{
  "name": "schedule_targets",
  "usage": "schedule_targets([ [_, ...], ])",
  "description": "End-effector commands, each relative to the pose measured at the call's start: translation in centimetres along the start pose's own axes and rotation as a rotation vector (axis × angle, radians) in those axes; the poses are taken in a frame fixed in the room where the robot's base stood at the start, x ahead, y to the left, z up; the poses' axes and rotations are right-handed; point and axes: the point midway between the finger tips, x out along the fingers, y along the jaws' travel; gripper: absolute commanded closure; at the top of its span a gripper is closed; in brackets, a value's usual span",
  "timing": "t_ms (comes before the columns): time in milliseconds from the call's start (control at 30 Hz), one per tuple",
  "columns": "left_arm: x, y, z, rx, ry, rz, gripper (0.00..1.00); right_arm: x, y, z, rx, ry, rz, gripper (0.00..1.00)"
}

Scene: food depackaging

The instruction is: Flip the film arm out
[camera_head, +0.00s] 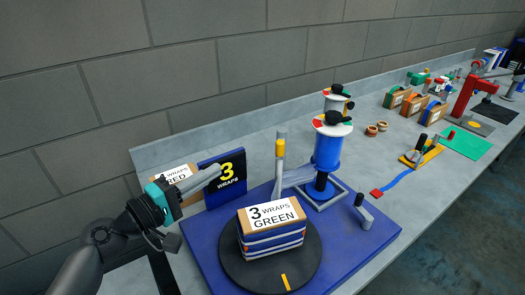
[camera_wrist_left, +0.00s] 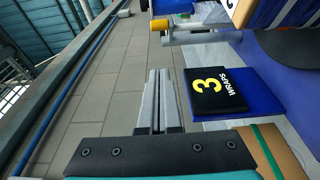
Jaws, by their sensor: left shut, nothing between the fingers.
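The film arm appears to be the grey upright post with a yellow band (camera_head: 280,150), standing behind the box beside the blue film spool (camera_head: 328,152). A pale strip, apparently film or a link, runs between the post and the spool's base. The yellow-banded post also shows at the top of the left wrist view (camera_wrist_left: 172,24). My left gripper (camera_head: 216,171) is shut and empty, in front of the "3 WRAPS" sign, to the left of the post and apart from it. Its closed fingers show in the left wrist view (camera_wrist_left: 158,98). My right gripper is out of view.
A box labelled "3 WRAPS GREEN" (camera_head: 272,228) with blue-white bands sits on the dark turntable (camera_head: 240,273). The sign (camera_head: 228,178) and a "RED" box (camera_head: 172,178) are at the left. A small crank post (camera_head: 363,212) stands at the right. Other stations line the bench farther right.

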Motion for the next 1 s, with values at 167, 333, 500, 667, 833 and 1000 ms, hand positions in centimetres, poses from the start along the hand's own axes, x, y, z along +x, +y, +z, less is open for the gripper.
schedule_targets([
  [167,0.3,0.0,0.0,0.001,-0.001,0.000,1.00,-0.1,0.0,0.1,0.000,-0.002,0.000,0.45],
  [333,2.1,0.2,0.0,0.001,0.000,0.002,1.00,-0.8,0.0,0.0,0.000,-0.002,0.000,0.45],
  [500,5.3,0.3,0.1,0.001,-0.002,0.002,1.00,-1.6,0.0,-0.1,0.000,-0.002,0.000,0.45],
  [667,8.2,0.2,0.1,0.000,-0.002,0.001,1.00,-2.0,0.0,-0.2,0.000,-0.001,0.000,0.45],
  [833,10.7,0.2,0.7,-0.001,-0.003,-0.001,1.00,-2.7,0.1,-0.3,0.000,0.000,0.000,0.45],
  [1000,12.2,0.1,2.3,0.001,-0.002,-0.001,1.00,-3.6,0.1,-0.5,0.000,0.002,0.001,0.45],
])
